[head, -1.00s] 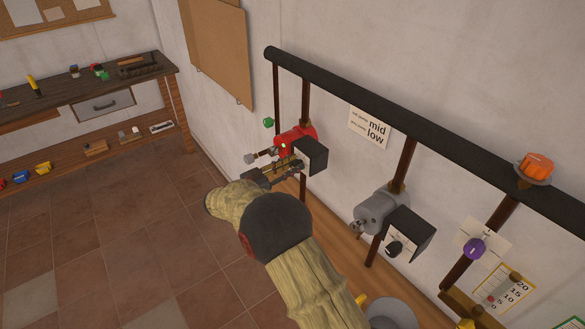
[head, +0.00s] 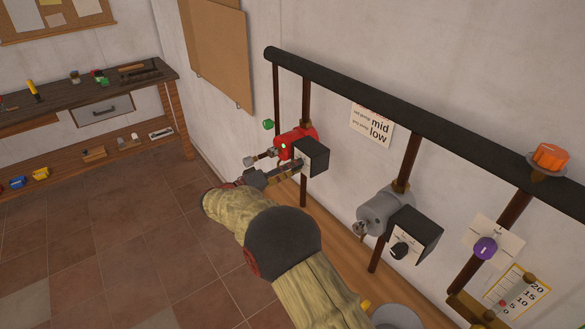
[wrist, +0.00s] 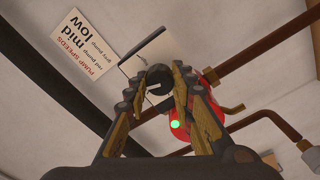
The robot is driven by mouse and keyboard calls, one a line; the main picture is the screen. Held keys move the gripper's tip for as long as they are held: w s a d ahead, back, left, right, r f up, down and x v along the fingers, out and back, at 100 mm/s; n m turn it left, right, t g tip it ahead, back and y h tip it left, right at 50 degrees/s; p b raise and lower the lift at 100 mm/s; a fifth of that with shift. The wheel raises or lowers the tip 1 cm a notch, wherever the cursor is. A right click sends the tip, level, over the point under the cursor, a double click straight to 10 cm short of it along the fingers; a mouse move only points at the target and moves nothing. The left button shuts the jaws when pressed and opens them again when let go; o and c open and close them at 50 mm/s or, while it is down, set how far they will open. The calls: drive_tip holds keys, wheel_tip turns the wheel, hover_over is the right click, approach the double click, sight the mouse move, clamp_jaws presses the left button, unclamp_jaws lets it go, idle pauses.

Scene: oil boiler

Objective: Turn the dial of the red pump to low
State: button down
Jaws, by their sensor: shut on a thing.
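The red pump (head: 301,138) hangs on a vertical pipe on the wall, with a green light on its body; its red body also shows in the wrist view (wrist: 185,126). A black box (head: 316,156) is fixed to its right side. My gripper (head: 297,166) reaches the front of the pump. In the wrist view my gripper (wrist: 159,84) has its two fingers on either side of the dark round dial (wrist: 157,77), shut on it. The dial carries a light pointer line. Its scale marks are hidden or too small to read.
A sign (head: 373,126) on the wall lists pump speeds, with "mid" and "low" legible. A grey pump (head: 380,209) with its own black dial (head: 399,250) hangs to the right. A thick black pipe (head: 400,122) runs above. Open tiled floor lies to the left.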

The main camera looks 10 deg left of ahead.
drive_tip(key=n+p, duration=0.1)
drive_tip(key=n, duration=0.3)
drive_tip(key=shift+a+r+n, duration=0.1)
drive_tip(key=shift+n, duration=0.2)
drive_tip(key=shift+n+p, duration=0.7)
drive_tip(key=shift+n, duration=1.2)
drive_tip(key=c, duration=1.5)
unclamp_jaws()
drive_tip(key=shift+f, duration=0.2)
drive_tip(key=v, duration=1.2)
